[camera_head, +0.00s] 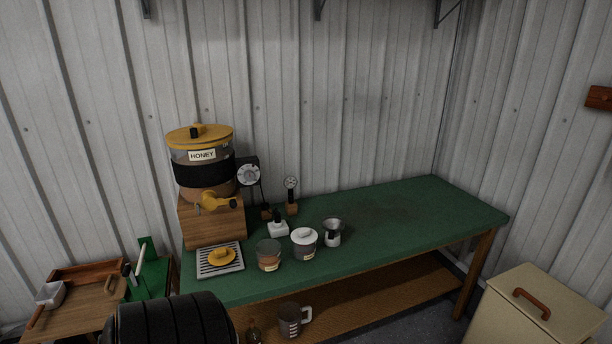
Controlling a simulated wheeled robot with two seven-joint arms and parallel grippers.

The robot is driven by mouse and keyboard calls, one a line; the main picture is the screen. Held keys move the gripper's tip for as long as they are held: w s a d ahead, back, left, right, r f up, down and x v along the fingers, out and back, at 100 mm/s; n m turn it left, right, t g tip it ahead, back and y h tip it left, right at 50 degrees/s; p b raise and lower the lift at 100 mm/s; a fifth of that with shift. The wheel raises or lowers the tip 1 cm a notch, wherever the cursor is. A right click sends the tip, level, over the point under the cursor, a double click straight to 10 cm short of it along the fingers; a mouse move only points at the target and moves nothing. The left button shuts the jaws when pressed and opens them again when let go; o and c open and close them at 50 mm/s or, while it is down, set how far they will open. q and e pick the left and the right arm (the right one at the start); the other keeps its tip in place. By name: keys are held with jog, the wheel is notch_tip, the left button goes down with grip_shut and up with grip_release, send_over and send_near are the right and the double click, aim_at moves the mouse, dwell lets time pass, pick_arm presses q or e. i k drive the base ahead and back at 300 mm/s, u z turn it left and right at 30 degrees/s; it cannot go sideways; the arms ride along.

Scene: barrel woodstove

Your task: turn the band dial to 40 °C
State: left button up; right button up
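The band dial (248,175) is a round pale dial on a black box, just right of the honey tank (202,165). A wide black band (203,172) wraps the tank. The dial's marks and setting are too small to read. A dark cable appears to run down from the box. Neither of my grippers is in view.
The tank stands on a wooden block (212,222) on a green-topped table (400,222), with a yellow tap (214,201) in front. A small gauge (291,184), jars and a metal cup (333,232) stand nearby. A dark ribbed shape (170,322) fills the lower left. The table's right is clear.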

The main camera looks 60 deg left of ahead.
aim_at(249, 175)
jog(key=z, duration=0.1)
jog(key=i, duration=0.8)
jog(key=u, duration=0.55)
jog(key=i, duration=0.7)
jog(key=u, duration=1.2)
jog(key=i, duration=0.3)
jog(key=u, duration=0.3)
